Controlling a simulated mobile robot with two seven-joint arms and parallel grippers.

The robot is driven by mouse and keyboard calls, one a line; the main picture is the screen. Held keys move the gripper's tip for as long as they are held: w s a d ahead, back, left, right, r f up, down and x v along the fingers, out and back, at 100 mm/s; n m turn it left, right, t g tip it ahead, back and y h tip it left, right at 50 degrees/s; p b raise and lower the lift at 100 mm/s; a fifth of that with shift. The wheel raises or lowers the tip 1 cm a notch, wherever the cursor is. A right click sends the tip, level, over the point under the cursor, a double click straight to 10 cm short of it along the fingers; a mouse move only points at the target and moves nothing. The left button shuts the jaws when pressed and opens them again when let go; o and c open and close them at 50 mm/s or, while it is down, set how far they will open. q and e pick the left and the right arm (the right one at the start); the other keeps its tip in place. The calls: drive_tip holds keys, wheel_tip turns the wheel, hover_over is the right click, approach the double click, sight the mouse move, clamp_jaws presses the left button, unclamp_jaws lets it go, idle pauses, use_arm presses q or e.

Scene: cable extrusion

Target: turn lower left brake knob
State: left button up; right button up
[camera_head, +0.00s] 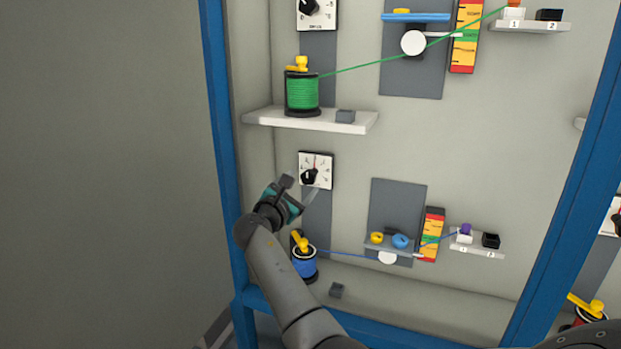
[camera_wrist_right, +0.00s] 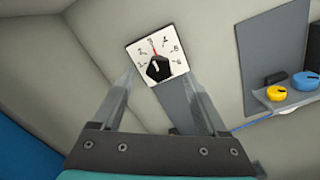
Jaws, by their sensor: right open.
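The lower left brake knob (camera_head: 309,176) is a black pointed knob on a white square dial plate with a red mark. In the right wrist view, the knob (camera_wrist_right: 158,68) sits near the top centre, its tip pointing up near the red mark. My right gripper (camera_head: 300,187) is open and empty in front of the dial. In the wrist view its two fingers (camera_wrist_right: 161,80) stand wide apart, to the left and right of the knob, with no visible contact. I cannot tell the remaining depth. My left gripper is not in view.
Below the dial is a blue spool (camera_head: 305,266) with a yellow lever. Its blue cable runs right to a small shelf with yellow and blue knobs (camera_head: 400,241). A white shelf (camera_head: 270,119) with a green spool (camera_head: 302,92) is above. A blue frame post (camera_head: 219,130) stands left.

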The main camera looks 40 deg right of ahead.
sight(309, 176)
drive_tip(key=shift+b+x, duration=0.95)
drive_tip(key=shift+x, duration=2.5)
drive_tip(key=shift+c, duration=0.2)
clamp_jaws()
